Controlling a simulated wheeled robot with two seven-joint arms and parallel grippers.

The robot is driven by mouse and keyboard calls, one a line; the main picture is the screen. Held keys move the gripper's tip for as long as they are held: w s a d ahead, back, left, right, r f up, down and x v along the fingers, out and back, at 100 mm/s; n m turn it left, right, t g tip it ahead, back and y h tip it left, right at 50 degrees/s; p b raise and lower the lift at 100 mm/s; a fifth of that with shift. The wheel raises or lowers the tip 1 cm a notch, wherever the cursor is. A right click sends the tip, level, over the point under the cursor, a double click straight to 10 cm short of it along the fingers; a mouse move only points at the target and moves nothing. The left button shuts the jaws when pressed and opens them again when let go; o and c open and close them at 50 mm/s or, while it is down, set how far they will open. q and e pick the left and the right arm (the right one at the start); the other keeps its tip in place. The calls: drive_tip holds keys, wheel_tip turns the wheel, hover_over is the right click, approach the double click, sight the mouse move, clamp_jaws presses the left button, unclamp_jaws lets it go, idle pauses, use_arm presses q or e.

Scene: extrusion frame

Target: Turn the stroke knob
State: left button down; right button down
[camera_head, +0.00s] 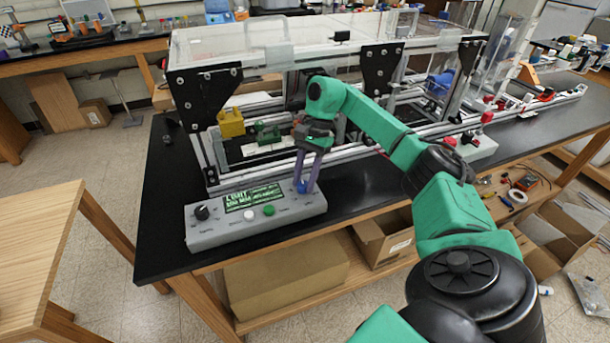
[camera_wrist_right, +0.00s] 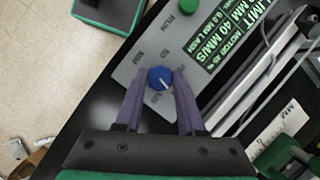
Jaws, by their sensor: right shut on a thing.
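The grey control box (camera_head: 225,234) sits at the front edge of the black bench. A blue knob (camera_head: 302,187) is at the right end of its top. In the right wrist view the blue knob (camera_wrist_right: 160,78) has a white pointer line slanting toward the lower right of the picture. My right gripper (camera_head: 307,178) points down, its two purple fingers on either side of the blue knob, shut on it. The fingers also show in the right wrist view (camera_wrist_right: 160,82). Small labels around the knob are only partly readable. My left gripper is not in view.
The box also carries a green-lit display (camera_head: 251,198), a black knob (camera_head: 201,212), a white button (camera_head: 250,216) and a green button (camera_head: 268,210). The extrusion frame (camera_head: 209,95) stands just behind, with a yellow block (camera_head: 231,123) inside. Bare black bench (camera_head: 165,215) lies left of the box.

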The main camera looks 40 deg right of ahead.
drive_tip(key=shift+w+n+g, duration=0.1)
drive_tip(key=shift+n+g, duration=0.3)
drive_tip(key=shift+n, duration=0.5)
drive_tip(key=c, duration=0.5)
unclamp_jaws()
